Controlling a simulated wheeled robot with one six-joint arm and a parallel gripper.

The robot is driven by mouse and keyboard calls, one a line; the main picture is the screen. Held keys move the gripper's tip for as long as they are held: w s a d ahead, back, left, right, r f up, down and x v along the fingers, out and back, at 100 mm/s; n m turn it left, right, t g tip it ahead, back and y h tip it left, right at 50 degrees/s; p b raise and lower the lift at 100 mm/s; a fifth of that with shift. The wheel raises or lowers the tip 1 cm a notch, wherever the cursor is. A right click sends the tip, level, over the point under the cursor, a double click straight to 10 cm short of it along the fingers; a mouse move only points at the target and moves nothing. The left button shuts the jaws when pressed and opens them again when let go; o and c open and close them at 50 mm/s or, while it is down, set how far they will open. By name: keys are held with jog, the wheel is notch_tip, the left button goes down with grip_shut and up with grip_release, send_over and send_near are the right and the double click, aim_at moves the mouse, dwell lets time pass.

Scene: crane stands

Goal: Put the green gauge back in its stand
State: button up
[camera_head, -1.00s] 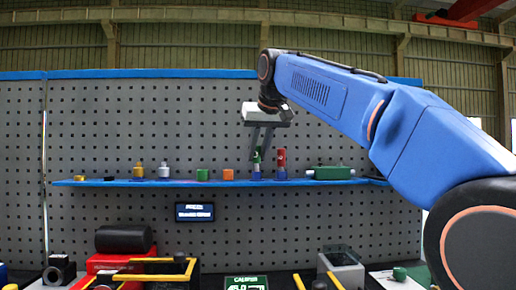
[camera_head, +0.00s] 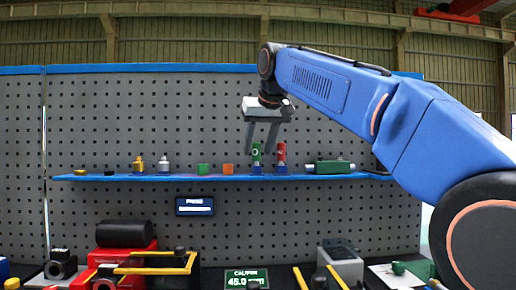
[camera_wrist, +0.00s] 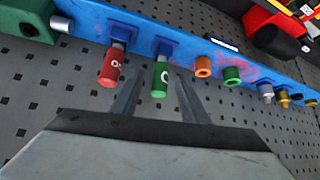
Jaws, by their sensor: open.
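The green gauge (camera_head: 256,150) stands upright at its blue stand (camera_head: 256,169) on the shelf, left of the red gauge (camera_head: 281,152) in a similar blue stand (camera_head: 282,169). In the wrist view the green gauge (camera_wrist: 160,80) points toward me, its lower end meeting its blue stand (camera_wrist: 165,46); the red gauge (camera_wrist: 109,68) is beside it. My gripper (camera_head: 259,149) is open, its fingers spread on either side of the green gauge. In the wrist view my gripper (camera_wrist: 155,88) shows a gap between fingers and gauge. Exact seating depth is hard to tell.
The blue shelf (camera_head: 120,178) runs along a grey pegboard. The board above the shelf is clear.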

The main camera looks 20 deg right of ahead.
jog(key=shift+v, duration=2.2)
jog(key=v, duration=1.7)
jog(key=shift+s, duration=0.15)
jog(key=shift+r, duration=0.1)
